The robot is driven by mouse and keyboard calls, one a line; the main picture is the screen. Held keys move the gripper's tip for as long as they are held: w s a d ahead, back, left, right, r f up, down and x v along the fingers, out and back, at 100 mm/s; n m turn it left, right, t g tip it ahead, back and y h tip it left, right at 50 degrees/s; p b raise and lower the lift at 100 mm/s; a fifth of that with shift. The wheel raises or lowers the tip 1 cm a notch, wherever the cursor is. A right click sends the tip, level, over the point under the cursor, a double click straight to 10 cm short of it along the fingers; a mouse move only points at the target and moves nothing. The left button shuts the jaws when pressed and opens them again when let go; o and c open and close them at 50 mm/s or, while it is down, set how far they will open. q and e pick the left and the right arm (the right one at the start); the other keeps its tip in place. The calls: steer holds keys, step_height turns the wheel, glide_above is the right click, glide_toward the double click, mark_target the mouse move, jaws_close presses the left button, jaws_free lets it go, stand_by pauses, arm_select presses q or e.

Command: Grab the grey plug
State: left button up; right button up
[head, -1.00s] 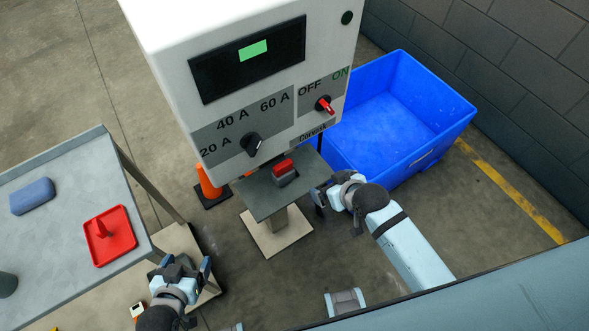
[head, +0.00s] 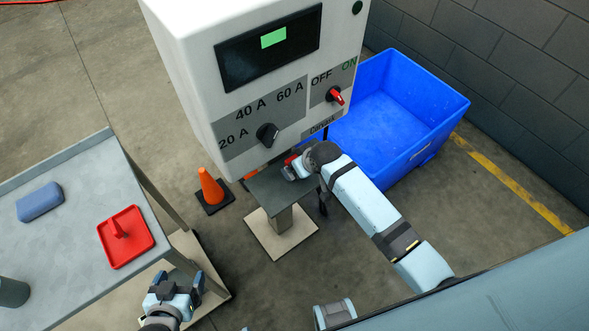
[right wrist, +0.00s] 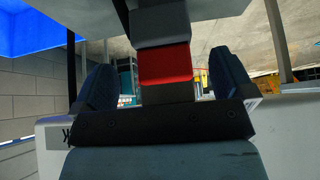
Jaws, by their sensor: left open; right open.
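The grey plug with a red section stands on the small grey pedestal (head: 264,195) under the control box (head: 240,85). In the head view only its red part (head: 290,159) shows, mostly hidden by my right gripper (head: 293,170). In the right wrist view the plug (right wrist: 163,62) lies between the two fingers of my right gripper (right wrist: 165,85), with gaps on both sides. That gripper is open around it. My left gripper (head: 178,284) is open and empty, low beside the grey table.
The grey table (head: 70,240) at left holds a blue block (head: 40,202) and a red tray (head: 125,237). A blue bin (head: 400,110) is at right, by the wall.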

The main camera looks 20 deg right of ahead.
steer(key=x, duration=0.5)
steer(key=shift+s+a, duration=0.1)
steer(key=shift+r, duration=0.1)
steer(key=c, duration=1.4)
